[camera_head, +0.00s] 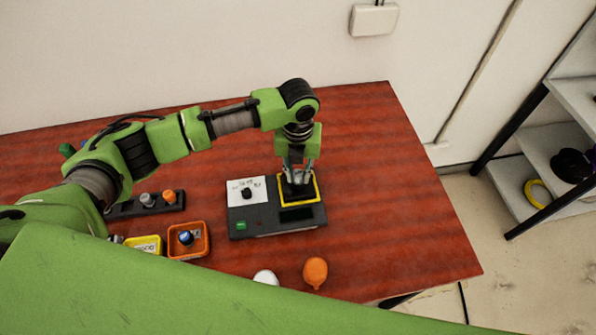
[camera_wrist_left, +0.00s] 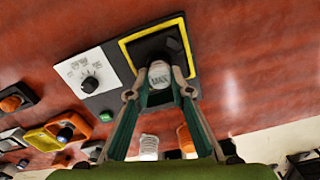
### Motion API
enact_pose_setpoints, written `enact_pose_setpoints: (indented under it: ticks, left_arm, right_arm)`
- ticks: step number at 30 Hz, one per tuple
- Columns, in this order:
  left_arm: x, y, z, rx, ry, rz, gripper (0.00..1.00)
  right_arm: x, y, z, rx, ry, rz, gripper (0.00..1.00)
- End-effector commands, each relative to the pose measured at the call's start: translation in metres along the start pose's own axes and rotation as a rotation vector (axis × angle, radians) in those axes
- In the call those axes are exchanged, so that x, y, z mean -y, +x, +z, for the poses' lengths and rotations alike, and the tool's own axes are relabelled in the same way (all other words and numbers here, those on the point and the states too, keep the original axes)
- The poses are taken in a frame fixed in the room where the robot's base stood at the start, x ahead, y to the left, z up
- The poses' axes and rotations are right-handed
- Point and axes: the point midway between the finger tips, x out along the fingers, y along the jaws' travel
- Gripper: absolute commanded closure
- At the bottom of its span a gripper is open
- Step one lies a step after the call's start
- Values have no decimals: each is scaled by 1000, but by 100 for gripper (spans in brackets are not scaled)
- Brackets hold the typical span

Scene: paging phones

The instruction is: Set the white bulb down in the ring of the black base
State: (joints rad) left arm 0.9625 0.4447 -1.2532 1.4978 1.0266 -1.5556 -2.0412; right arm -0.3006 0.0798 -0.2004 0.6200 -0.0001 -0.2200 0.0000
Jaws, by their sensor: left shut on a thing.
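My left gripper (camera_head: 297,178) points down over the yellow-framed square of a black base (camera_head: 265,222). In the wrist view, its fingers (camera_wrist_left: 160,92) are shut on a pale white bulb (camera_wrist_left: 158,76) with dark print on it. The black base (camera_wrist_left: 108,101) shows there too, with the yellow frame (camera_wrist_left: 126,52) around a dark recess. A dark round part, which may be the ring, shows just beyond the bulb. I cannot tell whether the bulb touches it. My right gripper is not in view.
Another white bulb (camera_head: 265,277) and an orange bulb (camera_head: 315,271) lie in front of the base. An orange bin (camera_head: 204,240), a yellow bin (camera_head: 150,243) and a dark holder (camera_head: 120,210) stand at left. The red table (camera_head: 390,190) is clear at right.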

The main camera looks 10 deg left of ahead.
Motion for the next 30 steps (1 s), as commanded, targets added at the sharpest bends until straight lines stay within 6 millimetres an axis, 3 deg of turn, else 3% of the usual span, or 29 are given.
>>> enact_pose_setpoints:
  ticks: [11,12,14,21,23,30]
  left_arm:
    - [0,2,0,0,0,0,96]
    - [0,2,0,0,0,0,74]
    - [0,2,0,0,0,0,60]
    - [0,2,0,0,0,0,60]
    - [0,2,0,0,0,0,50]
    - [0,2,0,0,0,1,49]
  right_arm:
    - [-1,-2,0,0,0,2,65]
    - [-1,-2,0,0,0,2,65]
    - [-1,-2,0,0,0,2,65]
    - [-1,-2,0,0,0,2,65]
    - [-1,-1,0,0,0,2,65]
    - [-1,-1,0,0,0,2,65]
